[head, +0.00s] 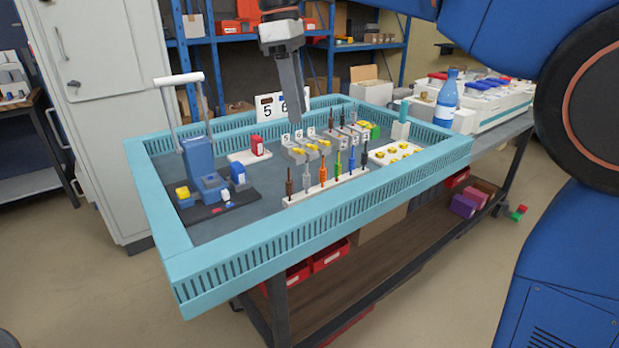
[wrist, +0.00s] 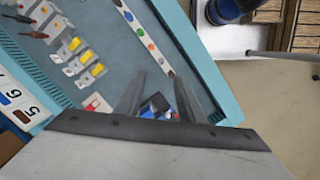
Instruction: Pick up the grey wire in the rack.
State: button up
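A white rack (head: 312,193) stands at the front of the blue-rimmed tray and holds a row of upright wires. The rack also shows in the wrist view (wrist: 156,53) as a strip with coloured spots. My gripper (head: 295,118) points down above the tray, behind the rack and apart from it. In the wrist view its two fingers (wrist: 157,90) are spread, with nothing held between them.
The tray rim (head: 300,233) surrounds everything. A blue device with a lever (head: 198,155) stands at the left. Yellow-topped blocks (head: 305,150) lie behind the rack, and a white block with yellow pieces (head: 398,153) lies to its right. A blue bottle (head: 447,98) stands outside the tray.

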send_near(306, 175)
jog(key=f, duration=0.2)
jog(key=d+f, duration=0.1)
jog(key=f, duration=0.2)
jog(key=shift+w+d+f, duration=0.15)
jog(key=shift+w+d, duration=0.05)
jog(key=shift+d, duration=0.05)
jog(key=shift+s+d+f, duration=0.1)
jog(key=shift+f, duration=1.2)
jog(key=shift+s+f, duration=0.1)
jog(key=shift+f, duration=1.25)
grip_shut()
